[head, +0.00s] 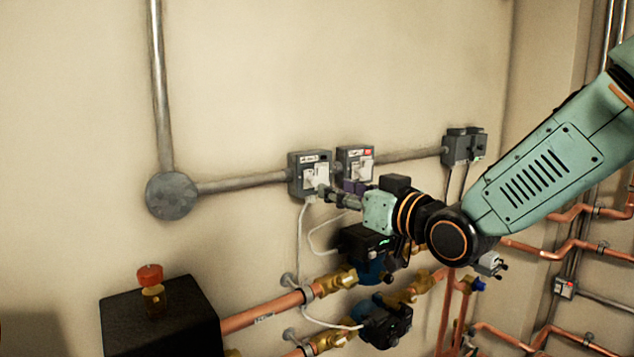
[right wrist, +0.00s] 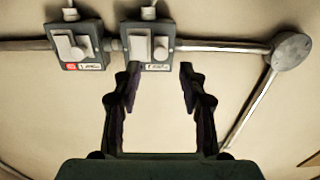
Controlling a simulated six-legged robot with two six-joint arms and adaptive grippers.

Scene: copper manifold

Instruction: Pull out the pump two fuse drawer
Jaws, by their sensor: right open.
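Two grey fuse boxes sit side by side on the wall, each with a white fuse drawer on its front. In the head view, the left box (head: 296,176) has a white drawer (head: 318,174), and the right box (head: 343,156) has a red-marked label. The labels are too small to read, so I cannot tell which is pump two. The right wrist view shows them flipped: the red-labelled box (right wrist: 84,63) at left, the other box (right wrist: 127,54) at right. My right gripper (right wrist: 160,70) is open and empty, its fingertips just below the unmarked box in that view.
A grey conduit (head: 240,184) runs from a round junction box (head: 171,196) to the fuse boxes. A dark switch box (head: 460,149) is farther right. Pumps (head: 386,322) and copper pipes (head: 262,316) lie below. A black box (head: 160,320) with a red-capped valve stands lower left.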

